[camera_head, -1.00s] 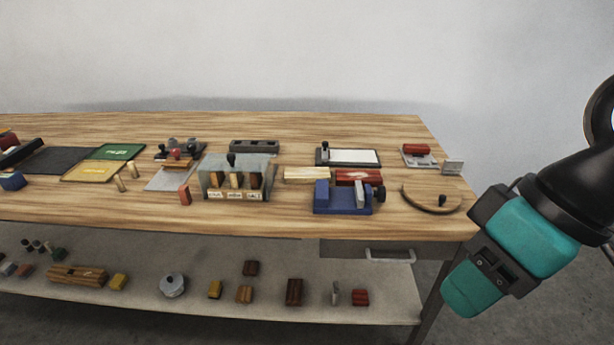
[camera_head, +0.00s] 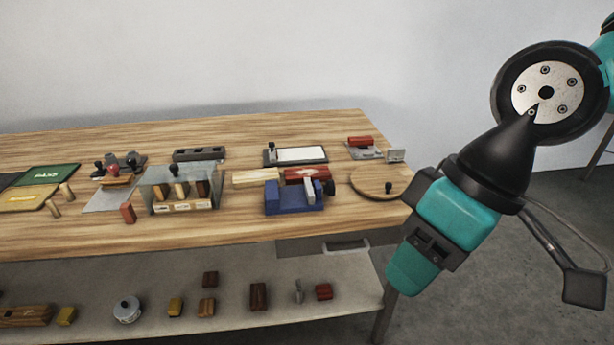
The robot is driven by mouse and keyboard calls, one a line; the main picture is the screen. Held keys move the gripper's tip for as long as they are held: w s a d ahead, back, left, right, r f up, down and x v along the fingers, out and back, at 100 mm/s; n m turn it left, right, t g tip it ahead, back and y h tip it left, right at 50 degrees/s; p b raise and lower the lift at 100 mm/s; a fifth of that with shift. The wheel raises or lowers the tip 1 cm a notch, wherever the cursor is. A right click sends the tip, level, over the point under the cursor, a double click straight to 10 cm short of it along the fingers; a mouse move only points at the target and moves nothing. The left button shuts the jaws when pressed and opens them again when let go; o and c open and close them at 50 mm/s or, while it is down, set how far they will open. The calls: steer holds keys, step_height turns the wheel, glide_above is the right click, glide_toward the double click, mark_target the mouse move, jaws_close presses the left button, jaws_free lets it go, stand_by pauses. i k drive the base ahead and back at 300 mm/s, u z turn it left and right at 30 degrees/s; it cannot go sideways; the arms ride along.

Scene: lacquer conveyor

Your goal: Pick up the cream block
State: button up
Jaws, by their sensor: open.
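The cream block (camera_head: 255,177) is a long pale wooden bar lying flat on the workbench. It lies just left of a dark red block (camera_head: 306,175) and behind the blue vise (camera_head: 290,198). A clear-fronted holder stands close to its left. Part of my arm shows at the right, over the bench's right end and well away from the cream block. No gripper fingers can be made out on it.
The clear-fronted holder (camera_head: 180,190) has dark-handled stamps. A round wooden board (camera_head: 376,184) lies at the bench's right end. A white pad in a dark tray (camera_head: 300,155) lies behind the blocks. The lower shelf (camera_head: 230,320) carries several small blocks.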

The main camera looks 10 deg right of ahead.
mark_target(255, 178)
steer(key=u, duration=1.25)
steer(key=i, duration=1.85)
steer(key=z, duration=2)
